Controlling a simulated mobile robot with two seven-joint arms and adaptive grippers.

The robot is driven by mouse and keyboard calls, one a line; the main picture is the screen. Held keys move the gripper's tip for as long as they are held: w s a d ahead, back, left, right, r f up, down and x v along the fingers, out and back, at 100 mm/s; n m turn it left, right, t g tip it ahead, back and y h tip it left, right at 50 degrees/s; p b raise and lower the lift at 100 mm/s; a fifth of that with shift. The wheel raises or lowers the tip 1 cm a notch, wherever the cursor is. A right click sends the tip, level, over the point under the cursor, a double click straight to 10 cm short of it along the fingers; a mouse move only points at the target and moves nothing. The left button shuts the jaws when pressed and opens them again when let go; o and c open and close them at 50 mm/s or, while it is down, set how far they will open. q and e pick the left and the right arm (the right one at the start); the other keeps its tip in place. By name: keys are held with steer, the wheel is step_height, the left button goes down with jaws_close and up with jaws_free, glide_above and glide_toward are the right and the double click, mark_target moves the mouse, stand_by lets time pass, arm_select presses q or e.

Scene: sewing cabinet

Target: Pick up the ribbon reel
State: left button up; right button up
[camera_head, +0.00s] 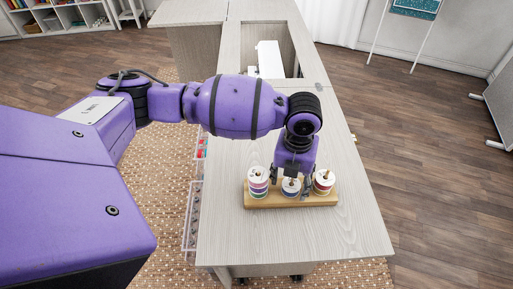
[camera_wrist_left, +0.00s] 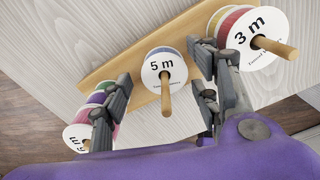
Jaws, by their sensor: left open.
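A wooden board (camera_head: 262,203) on the cabinet top carries three reels on wooden pegs. The middle ribbon reel (camera_head: 291,188) has a white face, marked "5 m" in the left wrist view (camera_wrist_left: 163,72). A second reel (camera_head: 257,182) is at the left and a third reel (camera_head: 324,181), marked "3 m" in the left wrist view (camera_wrist_left: 250,35), at the right. My left gripper (camera_head: 290,180) is open and points down over the middle reel. Its fingers stand on either side of that reel in the wrist view. Contact cannot be told. My right gripper is out of view.
The neighbouring reels stand close to the fingers. The pale cabinet top (camera_head: 350,235) is clear in front of and right of the board. A recess with a white machine (camera_head: 269,58) lies at the back. Clear bins (camera_head: 191,215) hang along the left side.

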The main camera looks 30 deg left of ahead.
arm_select(q)
steer(key=shift+f, duration=0.5)
steer(key=shift+r, duration=0.1)
steer(key=shift+c, duration=1.1)
steer(key=shift+w, duration=0.1)
steer(key=c, duration=0.8)
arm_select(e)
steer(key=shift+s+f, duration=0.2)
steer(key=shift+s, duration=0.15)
arm_select(q)
steer(key=shift+r, duration=0.1)
step_height(320, 180, up, 18)
steer(key=shift+f+p, duration=0.1)
steer(key=shift+p, duration=0.6)
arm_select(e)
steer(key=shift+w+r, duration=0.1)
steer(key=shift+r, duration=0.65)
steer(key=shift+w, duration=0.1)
